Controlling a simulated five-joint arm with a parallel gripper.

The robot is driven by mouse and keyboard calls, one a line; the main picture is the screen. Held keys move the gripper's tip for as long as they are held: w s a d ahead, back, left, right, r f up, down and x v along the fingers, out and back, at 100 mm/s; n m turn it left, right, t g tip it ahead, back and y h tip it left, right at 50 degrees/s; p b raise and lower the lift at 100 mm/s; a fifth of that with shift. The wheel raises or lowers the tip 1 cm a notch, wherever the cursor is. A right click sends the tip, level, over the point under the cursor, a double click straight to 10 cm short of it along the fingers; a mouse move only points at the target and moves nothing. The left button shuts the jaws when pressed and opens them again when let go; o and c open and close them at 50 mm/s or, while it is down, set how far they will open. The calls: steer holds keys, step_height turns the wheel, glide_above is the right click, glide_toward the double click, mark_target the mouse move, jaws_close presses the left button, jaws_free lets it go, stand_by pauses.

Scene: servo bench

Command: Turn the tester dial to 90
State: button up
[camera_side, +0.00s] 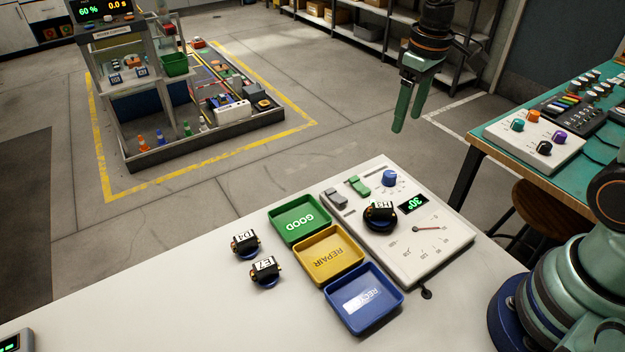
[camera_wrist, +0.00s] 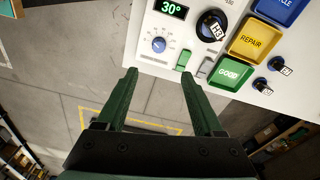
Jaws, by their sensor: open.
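The tester (camera_side: 440,245) is a white panel on the bench. Its blue dial (camera_side: 389,178) is near the back edge, and it also shows in the wrist view (camera_wrist: 158,45). The display (camera_side: 412,204) reads 30°. A black servo marked H3 (camera_side: 380,215) sits on the tester, beside the dial. A needle gauge (camera_side: 415,229) is on the panel nearer the front. My gripper (camera_side: 405,120) is open and empty, in the air above and behind the tester. In the wrist view its fingers (camera_wrist: 160,85) point toward the dial, apart from it.
Green GOOD (camera_side: 281,225), yellow REPAIR (camera_side: 312,267) and blue RECYCLE (camera_side: 347,314) trays stand left of the tester. Servos D4 (camera_side: 244,243) and E7 (camera_side: 264,271) lie left of the trays. A green lever (camera_side: 358,186) and a grey one (camera_side: 336,197) are near the dial.

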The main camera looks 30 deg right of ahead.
mark_target(390, 173)
steer(key=shift+n+g, duration=0.3)
steer(key=shift+g, duration=0.2)
steer(key=f, duration=0.5)
steer(key=w+f, duration=0.1)
steer(key=f, duration=0.9)
steer(key=shift+w+d+f, duration=0.15)
steer(key=shift+w, duration=0.15)
jaws_close()
steer(key=m, duration=1.1)
steer(key=shift+m, duration=0.3)
